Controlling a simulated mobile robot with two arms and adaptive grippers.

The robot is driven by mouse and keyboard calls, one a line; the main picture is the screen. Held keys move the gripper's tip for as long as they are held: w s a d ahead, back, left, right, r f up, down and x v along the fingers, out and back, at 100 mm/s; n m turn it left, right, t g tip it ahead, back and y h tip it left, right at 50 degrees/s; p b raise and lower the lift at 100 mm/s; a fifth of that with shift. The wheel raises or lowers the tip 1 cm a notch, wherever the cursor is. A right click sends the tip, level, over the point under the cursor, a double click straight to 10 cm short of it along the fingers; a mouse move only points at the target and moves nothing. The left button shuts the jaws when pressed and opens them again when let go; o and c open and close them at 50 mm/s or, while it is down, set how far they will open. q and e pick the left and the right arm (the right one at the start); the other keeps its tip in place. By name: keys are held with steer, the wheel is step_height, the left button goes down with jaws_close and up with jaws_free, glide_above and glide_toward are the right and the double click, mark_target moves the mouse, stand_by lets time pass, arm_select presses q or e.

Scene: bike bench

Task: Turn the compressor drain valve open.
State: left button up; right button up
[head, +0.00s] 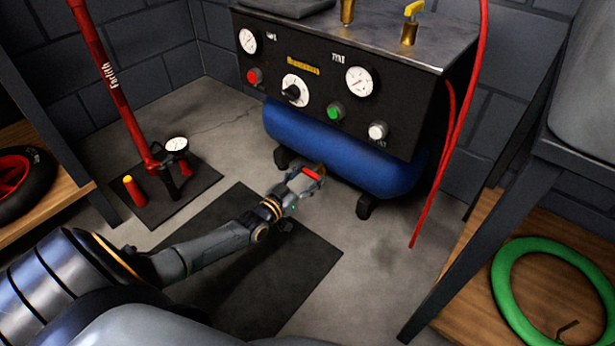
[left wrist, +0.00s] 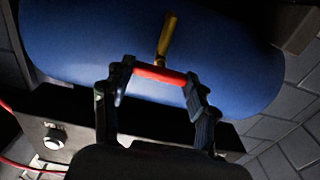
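The compressor's drain valve shows in the left wrist view as a brass stem (left wrist: 168,38) with a red cross handle (left wrist: 160,74), below the blue tank (head: 335,150). In the head view the red handle (head: 312,173) shows at the tank's lower front edge. My left gripper (head: 306,178) reaches it from the front left. In the left wrist view its two fingers (left wrist: 160,78) stand at the two ends of the handle and appear to touch them, with the handle spanning between them. My right gripper is not in view.
The compressor's black panel (head: 318,101) with gauges and knobs overhangs the tank. A red hose (head: 451,130) hangs at its right. A floor pump (head: 170,165) stands on a mat at left. A dark mat (head: 270,290) lies under my left arm. A bench with a green tyre (head: 502,300) is at right.

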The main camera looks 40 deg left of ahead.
arm_select(q)
steer(key=shift+n, duration=0.3)
steer(key=shift+c, duration=0.3)
steer(key=n, duration=0.2)
steer(key=shift+n+p, duration=0.35)
steer(key=shift+n, duration=0.05)
steer(key=n, duration=0.4)
steer(key=shift+a, duration=0.1)
steer(key=n, duration=0.5)
steer(key=shift+f, duration=0.15)
steer(key=shift+a+n+b, duration=0.1)
steer(key=shift+n+b, duration=0.35)
steer(key=shift+n, duration=1.85)
steer(key=o, duration=1.1)
steer(key=shift+o, duration=0.2)
